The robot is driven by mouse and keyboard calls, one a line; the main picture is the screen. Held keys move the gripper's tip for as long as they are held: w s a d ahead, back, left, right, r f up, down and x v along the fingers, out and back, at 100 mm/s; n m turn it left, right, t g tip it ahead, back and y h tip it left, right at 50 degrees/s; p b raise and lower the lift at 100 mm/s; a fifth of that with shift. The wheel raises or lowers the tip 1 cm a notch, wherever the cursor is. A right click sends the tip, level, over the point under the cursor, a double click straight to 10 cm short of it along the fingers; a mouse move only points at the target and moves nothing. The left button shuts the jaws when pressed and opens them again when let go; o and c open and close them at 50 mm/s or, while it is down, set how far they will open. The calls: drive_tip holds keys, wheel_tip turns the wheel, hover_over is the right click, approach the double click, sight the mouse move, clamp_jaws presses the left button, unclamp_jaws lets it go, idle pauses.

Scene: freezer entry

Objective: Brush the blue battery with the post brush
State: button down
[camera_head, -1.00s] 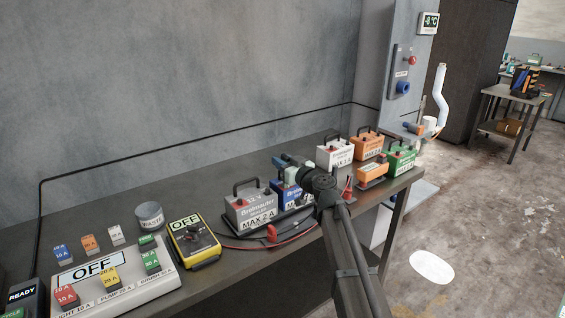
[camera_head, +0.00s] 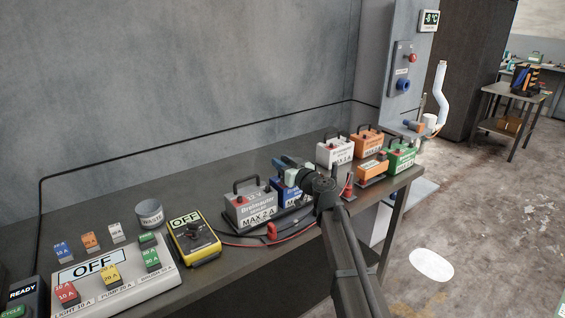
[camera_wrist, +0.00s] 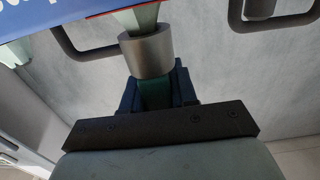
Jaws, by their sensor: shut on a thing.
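The blue battery (camera_head: 288,187) stands on the workbench, partly hidden behind my arm in the head view. Its blue case and white lettering fill the top left of the wrist view (camera_wrist: 60,16). My gripper (camera_wrist: 158,88) is shut on the green handle of the post brush. The brush's grey metal cylinder (camera_wrist: 147,53) sticks out beyond the fingers, beside the battery's case. Whether its tip touches the battery posts I cannot tell. In the head view my gripper (camera_head: 283,164) is over the blue battery, and the brush is not clear there.
A grey battery (camera_head: 250,207) stands close on the left. White (camera_head: 335,153), orange (camera_head: 368,143) and green (camera_head: 402,157) batteries stand to the right. A yellow meter (camera_head: 192,240), a waste tin (camera_head: 150,214) and a fuse panel (camera_head: 130,290) occupy the left. Red and black cables lie near the front edge.

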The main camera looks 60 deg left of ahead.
drive_tip(key=shift+f, duration=0.65)
drive_tip(key=c, duration=0.8)
unclamp_jaws()
drive_tip(key=shift+d+f, duration=0.1)
drive_tip(key=d, duration=1.3)
drive_tip(key=shift+d, duration=0.35)
